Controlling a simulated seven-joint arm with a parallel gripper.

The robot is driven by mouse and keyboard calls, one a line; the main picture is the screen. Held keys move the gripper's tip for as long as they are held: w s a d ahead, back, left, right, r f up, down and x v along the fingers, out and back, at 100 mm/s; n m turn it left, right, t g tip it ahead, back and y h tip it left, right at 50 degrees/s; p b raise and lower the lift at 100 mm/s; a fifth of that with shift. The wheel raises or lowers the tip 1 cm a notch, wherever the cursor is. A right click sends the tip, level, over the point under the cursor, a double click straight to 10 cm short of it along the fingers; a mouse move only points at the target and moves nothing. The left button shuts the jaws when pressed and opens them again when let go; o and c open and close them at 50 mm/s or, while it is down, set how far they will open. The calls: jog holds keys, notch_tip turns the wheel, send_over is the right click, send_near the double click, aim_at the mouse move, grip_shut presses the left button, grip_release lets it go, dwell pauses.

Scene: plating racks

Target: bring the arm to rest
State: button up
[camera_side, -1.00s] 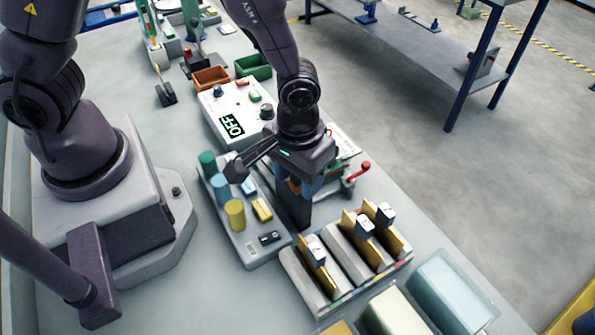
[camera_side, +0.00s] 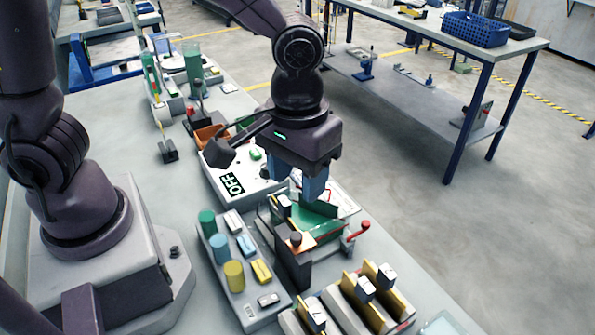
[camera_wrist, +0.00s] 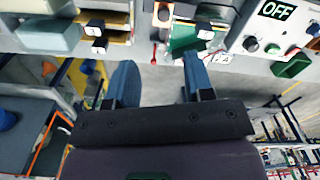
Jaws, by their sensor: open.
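My gripper (camera_side: 302,186) hangs in the side view with its blue fingers pointing down, apart and empty. It is above a fixture that holds a green board (camera_side: 316,222), with clear air between fingertips and board. In the wrist view my gripper (camera_wrist: 160,80) also shows two separated blue fingers with nothing between them. The green board (camera_wrist: 183,38) shows there beyond the right-hand finger. The fixture has a red-knobbed lever (camera_side: 358,231) at its right side.
A control box reading OFF (camera_side: 232,184) stands behind the fixture. A tray (camera_side: 237,268) with coloured cylinders lies left of it. Racks with yellow plates (camera_side: 395,302) stand at the front right. A blue-legged bench (camera_side: 452,140) stands across the open floor.

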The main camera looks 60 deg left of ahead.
dwell(0.3)
jog(key=s+a+r+m+t, duration=0.3)
jog(key=s+a+r+t, duration=0.2)
jog(key=s+a+r, duration=0.3)
jog(key=a+r, duration=0.4)
jog(key=a, duration=0.1)
jog(key=shift+a+r+m+t, duration=0.15)
jog(key=shift+a+m+t, duration=0.05)
jog(key=shift+m+t, duration=0.1)
